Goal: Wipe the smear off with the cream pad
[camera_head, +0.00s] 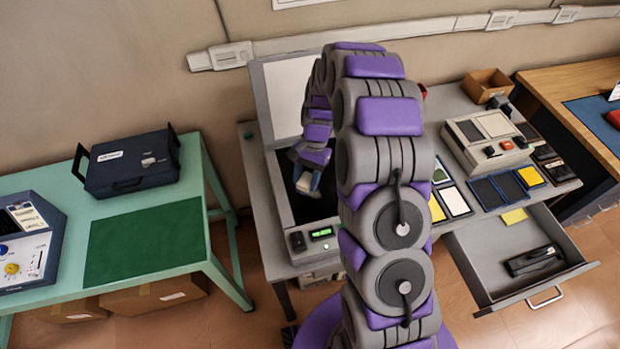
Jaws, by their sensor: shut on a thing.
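My gripper (310,168) is at the end of my purple and grey arm, over the dark bed of an open flat machine (278,205). It is shut on a small pale and blue thing, which looks like the cream pad (307,183). The pad is low over the dark bed; I cannot tell if it touches. I can make out no smear; my arm covers the right side of the bed.
The machine's raised lid (285,92) stands behind my gripper. At right are a beige control box (490,140), several flat coloured pads, and an open drawer (485,252) holding a black object. A green table (215,235) at left carries a dark blue case (128,163).

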